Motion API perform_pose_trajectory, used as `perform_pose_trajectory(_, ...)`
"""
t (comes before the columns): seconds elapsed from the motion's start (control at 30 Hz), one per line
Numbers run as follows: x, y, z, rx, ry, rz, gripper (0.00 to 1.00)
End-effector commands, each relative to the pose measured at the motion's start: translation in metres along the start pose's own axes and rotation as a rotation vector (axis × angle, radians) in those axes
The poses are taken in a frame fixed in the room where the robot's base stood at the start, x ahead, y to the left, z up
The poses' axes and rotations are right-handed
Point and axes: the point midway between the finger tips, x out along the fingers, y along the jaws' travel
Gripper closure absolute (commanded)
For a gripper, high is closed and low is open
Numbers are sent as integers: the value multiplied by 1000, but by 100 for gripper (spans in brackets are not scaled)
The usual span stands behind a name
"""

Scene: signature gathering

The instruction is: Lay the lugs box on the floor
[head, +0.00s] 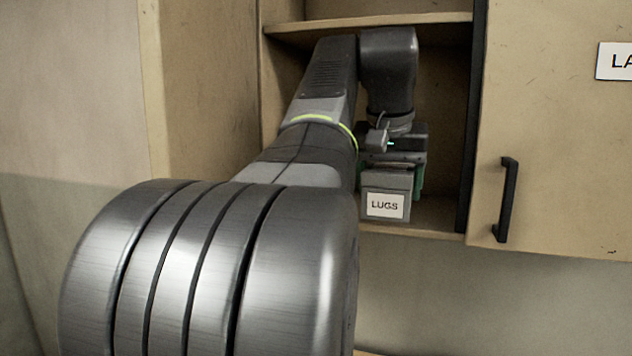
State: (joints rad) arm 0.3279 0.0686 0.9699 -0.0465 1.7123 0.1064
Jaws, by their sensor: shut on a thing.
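The lugs box (386,183) is a small grey box with a white label reading LUGS on its front. It is in the cabinet opening, at the front edge of the lower shelf. My gripper (390,165) is above it, pointing down, and is shut on the box. Green finger parts show at the box's right side. I cannot tell whether the box's underside touches the shelf. The floor is largely hidden behind my arm.
The open wooden cabinet has an upper shelf (370,21) and a lower shelf (436,217) around my arm. A sliding or hinged door (560,130) with a black handle (507,200) stands at the right. A side panel (208,90) is at the left.

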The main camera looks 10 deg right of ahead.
Motion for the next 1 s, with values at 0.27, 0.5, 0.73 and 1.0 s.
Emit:
perform_pose_trajectory(0.27,23,0,-65,1,-1,1,58)
perform_pose_trajectory(0.5,40,0,-103,0,0,1,58)
perform_pose_trajectory(0.73,52,0,-107,0,-1,1,58)
perform_pose_trajectory(1.0,76,0,-96,0,1,0,58)
